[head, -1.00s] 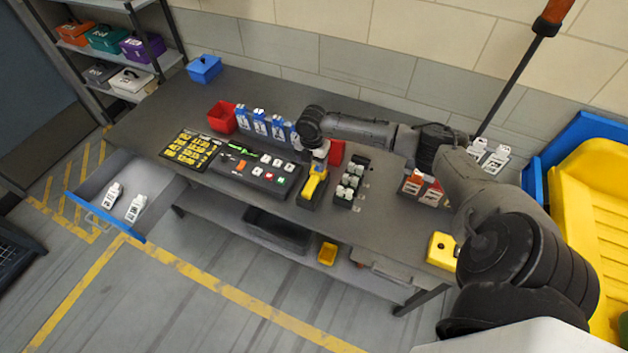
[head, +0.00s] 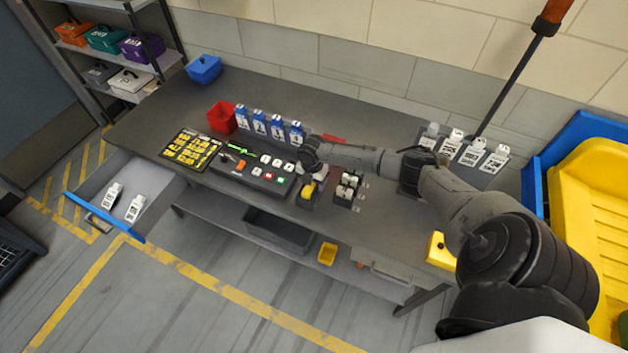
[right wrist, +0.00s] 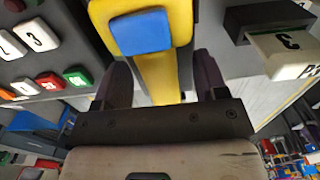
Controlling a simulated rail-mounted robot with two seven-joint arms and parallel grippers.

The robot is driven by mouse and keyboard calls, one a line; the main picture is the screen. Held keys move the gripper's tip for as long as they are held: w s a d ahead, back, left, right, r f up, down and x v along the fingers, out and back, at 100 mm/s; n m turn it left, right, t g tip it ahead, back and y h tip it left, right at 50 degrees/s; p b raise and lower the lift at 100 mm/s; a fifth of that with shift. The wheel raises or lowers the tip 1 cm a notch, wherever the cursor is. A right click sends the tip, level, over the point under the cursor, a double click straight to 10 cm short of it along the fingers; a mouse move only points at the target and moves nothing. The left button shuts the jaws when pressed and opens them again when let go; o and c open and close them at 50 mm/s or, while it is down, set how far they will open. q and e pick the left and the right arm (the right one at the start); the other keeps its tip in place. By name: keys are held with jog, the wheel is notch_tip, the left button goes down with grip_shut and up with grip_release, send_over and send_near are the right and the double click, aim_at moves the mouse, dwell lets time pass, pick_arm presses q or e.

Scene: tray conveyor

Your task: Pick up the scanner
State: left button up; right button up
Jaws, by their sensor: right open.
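The yellow scanner (head: 308,190) stands on the workbench beside the black button panel, partly hidden by my right gripper in the head view. In the right wrist view the scanner (right wrist: 159,72) fills the top centre, with a blue patch on its upper part. My right gripper (head: 316,176) is right over it. In the right wrist view the two dark fingers of the right gripper (right wrist: 160,82) are open, one on each side of the yellow body. I cannot tell whether they touch it. My left gripper is not in view.
The button panel (head: 254,174) lies left of the scanner. A black rack of white-topped items (head: 346,188) stands close on its right. Blue-and-white bottles (head: 259,122) and a red bin (head: 221,117) stand behind.

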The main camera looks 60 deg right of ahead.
jog(key=shift+f, duration=0.15)
jog(key=shift+c, duration=0.4)
jog(key=c, duration=1.1)
